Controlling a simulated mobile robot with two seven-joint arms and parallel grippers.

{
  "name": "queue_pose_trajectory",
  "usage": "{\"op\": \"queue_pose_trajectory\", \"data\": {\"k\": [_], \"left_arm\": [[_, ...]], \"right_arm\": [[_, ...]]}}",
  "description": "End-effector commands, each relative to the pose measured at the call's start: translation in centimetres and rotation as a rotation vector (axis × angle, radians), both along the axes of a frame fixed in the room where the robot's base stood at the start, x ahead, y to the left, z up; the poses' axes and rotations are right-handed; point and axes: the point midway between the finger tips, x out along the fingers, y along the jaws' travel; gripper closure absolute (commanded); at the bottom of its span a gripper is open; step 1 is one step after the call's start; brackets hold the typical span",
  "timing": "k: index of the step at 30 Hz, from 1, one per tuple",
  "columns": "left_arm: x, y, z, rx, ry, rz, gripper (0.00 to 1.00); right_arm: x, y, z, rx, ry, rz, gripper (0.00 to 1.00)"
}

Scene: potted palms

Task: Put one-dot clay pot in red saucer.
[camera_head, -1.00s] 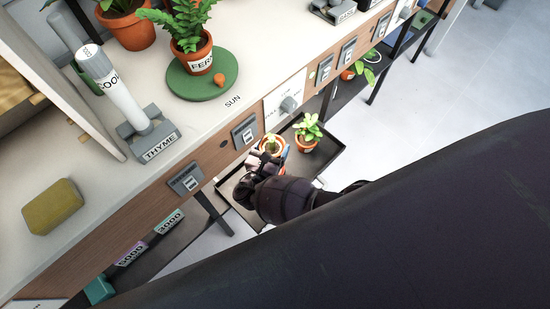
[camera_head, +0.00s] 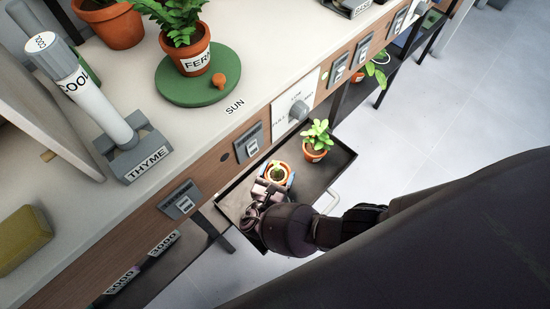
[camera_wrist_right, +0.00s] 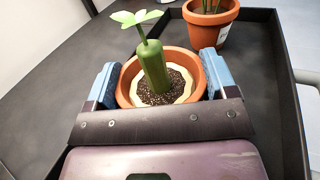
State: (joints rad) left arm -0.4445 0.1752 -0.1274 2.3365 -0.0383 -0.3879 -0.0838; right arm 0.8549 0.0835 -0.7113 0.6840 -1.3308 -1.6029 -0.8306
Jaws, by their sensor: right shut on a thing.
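My right gripper (camera_head: 276,183) is shut on a small terracotta pot (camera_head: 287,180) at the left part of a dark tray drawer (camera_head: 338,171). In the right wrist view the blue-padded fingers of the gripper (camera_wrist_right: 160,70) press either side of the pot (camera_wrist_right: 130,92), which holds dark soil, a pale ring and a thick green stem with leaves. The pot looks upright; whether its base touches the tray is hidden. No dot mark shows on it, so I cannot tell its marking. No red saucer is visible. My left gripper is not in view.
A second potted plant (camera_head: 315,153) stands in the tray; it also shows in the wrist view (camera_wrist_right: 212,24). On the counter are a fern pot (camera_head: 195,60) on a green disc (camera_head: 190,92), a THYME stand (camera_head: 138,156) and a yellow block (camera_head: 22,240).

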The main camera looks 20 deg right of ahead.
Motion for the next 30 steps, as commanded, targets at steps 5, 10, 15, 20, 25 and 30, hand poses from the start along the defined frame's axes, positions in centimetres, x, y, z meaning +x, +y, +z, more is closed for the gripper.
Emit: {"op": "queue_pose_trajectory", "data": {"k": [5,10,15,20,25,30], "left_arm": [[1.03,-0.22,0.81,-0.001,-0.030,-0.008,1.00],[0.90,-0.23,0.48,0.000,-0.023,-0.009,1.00],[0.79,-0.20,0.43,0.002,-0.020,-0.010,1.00],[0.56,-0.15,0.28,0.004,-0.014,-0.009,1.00],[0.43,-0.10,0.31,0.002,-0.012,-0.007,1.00],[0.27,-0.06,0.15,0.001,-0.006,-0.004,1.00]], "right_arm": [[0.22,0.01,0.20,0.002,-0.004,0.000,0.48],[0.13,0.02,-0.16,0.001,-0.001,0.000,0.48],[0.17,-0.01,-0.11,0.002,-0.002,0.000,0.02],[0.18,0.00,-0.10,0.001,-0.003,0.000,0.00],[0.22,0.00,0.11,0.002,-0.004,0.000,0.00],[0.23,-0.16,0.21,0.002,-0.004,0.000,0.00]]}}
